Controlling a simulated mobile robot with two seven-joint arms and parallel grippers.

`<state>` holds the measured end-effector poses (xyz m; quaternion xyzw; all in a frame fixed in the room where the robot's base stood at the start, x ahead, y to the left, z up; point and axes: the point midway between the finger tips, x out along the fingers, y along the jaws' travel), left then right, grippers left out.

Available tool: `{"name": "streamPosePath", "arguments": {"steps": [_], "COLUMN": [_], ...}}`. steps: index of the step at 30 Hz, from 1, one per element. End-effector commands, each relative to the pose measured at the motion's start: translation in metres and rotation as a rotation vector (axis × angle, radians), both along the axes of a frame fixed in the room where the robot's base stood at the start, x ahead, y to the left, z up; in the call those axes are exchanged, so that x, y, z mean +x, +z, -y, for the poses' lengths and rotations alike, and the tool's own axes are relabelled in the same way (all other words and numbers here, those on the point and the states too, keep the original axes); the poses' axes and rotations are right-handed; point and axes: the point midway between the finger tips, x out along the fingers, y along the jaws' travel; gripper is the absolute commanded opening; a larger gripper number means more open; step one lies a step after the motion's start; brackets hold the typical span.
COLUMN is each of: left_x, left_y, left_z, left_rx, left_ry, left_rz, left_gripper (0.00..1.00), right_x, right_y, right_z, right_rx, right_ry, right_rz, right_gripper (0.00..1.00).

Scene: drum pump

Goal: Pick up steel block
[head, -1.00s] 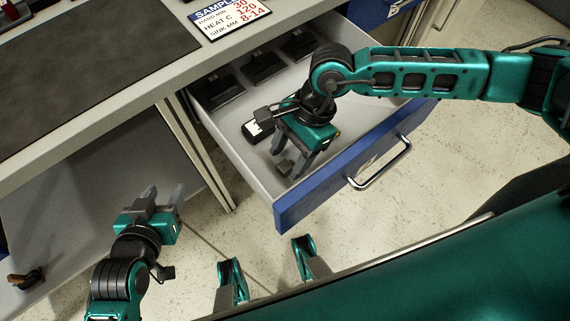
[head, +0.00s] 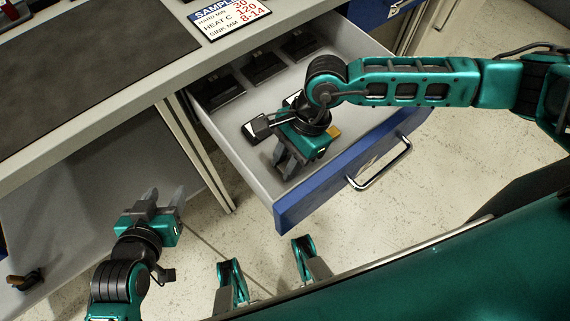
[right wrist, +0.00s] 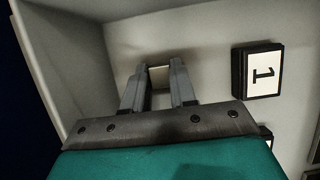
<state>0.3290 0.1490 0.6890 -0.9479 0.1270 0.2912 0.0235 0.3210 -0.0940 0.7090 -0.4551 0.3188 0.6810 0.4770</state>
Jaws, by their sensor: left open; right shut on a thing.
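My right gripper (head: 284,170) reaches down into the open drawer, near its front left corner. In the right wrist view its two fingers (right wrist: 158,80) are shut on a small, pale, squarish block, which I take for the steel block (right wrist: 159,76). Only the face between the fingertips shows; the fingers hide its sides. I cannot tell whether it touches the drawer floor. In the head view the fingers hide the block. My left gripper (head: 166,198) is open and empty at the lower left, outside the drawer.
The blue-fronted drawer (head: 300,200) is pulled out, its walls close around my right gripper. Several dark blocks (head: 262,66) line the drawer's back. The workbench (head: 140,95) with a sample card (head: 228,14) is behind.

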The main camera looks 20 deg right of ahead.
Motion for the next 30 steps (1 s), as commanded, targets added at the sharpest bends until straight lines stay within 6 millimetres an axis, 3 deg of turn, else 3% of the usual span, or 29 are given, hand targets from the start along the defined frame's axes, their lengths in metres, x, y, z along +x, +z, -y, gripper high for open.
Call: {"name": "streamPosePath", "arguments": {"steps": [8, 14, 20, 30], "left_x": [0.0, 0.0, 0.0, 0.0], "left_y": [0.0, 0.003, 0.007, 0.012], "left_z": [0.0, 0.0, -0.002, -0.008], "left_rx": [0.0, 0.0, 0.003, 0.012], "left_ry": [0.0, 0.001, 0.003, 0.016], "left_rz": [0.0, 0.001, 0.005, 0.007], "left_gripper": [0.52, 0.52, 0.52, 0.52], "right_x": [0.0, 0.001, 0.001, 0.001], "right_y": [0.001, 0.016, 0.055, 0.151], "right_z": [0.0, -0.001, 0.0, 0.0], "right_rx": [0.001, 0.003, 0.004, 0.001], "right_ry": [0.0, 0.0, 0.001, 0.001], "right_rz": [0.001, 0.002, 0.005, 0.007], "right_gripper": [0.0, 0.0, 0.0, 0.0]}}
